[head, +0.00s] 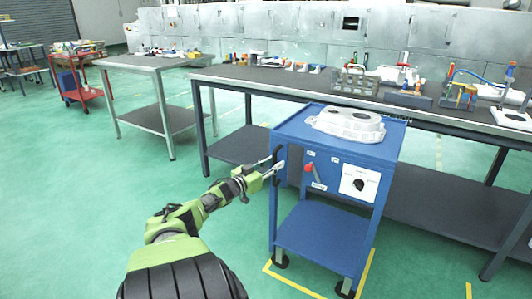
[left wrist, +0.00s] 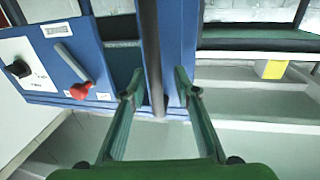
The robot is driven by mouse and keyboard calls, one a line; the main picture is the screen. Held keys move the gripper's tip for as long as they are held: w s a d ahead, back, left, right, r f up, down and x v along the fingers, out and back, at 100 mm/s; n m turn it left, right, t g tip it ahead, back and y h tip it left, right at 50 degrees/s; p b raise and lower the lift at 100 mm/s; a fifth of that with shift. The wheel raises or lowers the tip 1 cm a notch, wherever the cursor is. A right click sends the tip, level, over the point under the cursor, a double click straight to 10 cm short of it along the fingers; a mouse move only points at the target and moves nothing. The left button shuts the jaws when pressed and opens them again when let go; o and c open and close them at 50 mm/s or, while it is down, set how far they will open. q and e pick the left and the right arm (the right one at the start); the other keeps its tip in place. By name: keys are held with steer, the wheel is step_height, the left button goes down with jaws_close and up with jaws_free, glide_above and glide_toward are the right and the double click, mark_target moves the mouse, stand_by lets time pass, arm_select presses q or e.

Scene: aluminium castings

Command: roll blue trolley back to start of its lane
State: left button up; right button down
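The blue trolley (head: 320,232) stands at the front edge of the long bench, with a pale aluminium casting (head: 345,124) on its top. Its front panel has a red-ended lever (head: 309,168) and a black knob (head: 358,185) on a white plate. A dark upright handle bar (head: 275,152) is at its left corner. My left gripper (head: 277,170) is at this bar. In the left wrist view the bar (left wrist: 151,55) stands between the open fingers (left wrist: 158,92), with gaps visible at both sides. My right gripper is not in view.
Yellow floor lines (head: 300,284) run around the trolley's wheels. The long bench (head: 255,84), loaded with parts, stands behind it. A smaller table (head: 150,62) and a red cart (head: 88,94) are farther left. The green floor at left is clear.

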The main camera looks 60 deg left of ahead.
arm_select(q)
steer(key=v, duration=1.2)
steer(key=shift+w+a, duration=0.1)
stand_by(0.4)
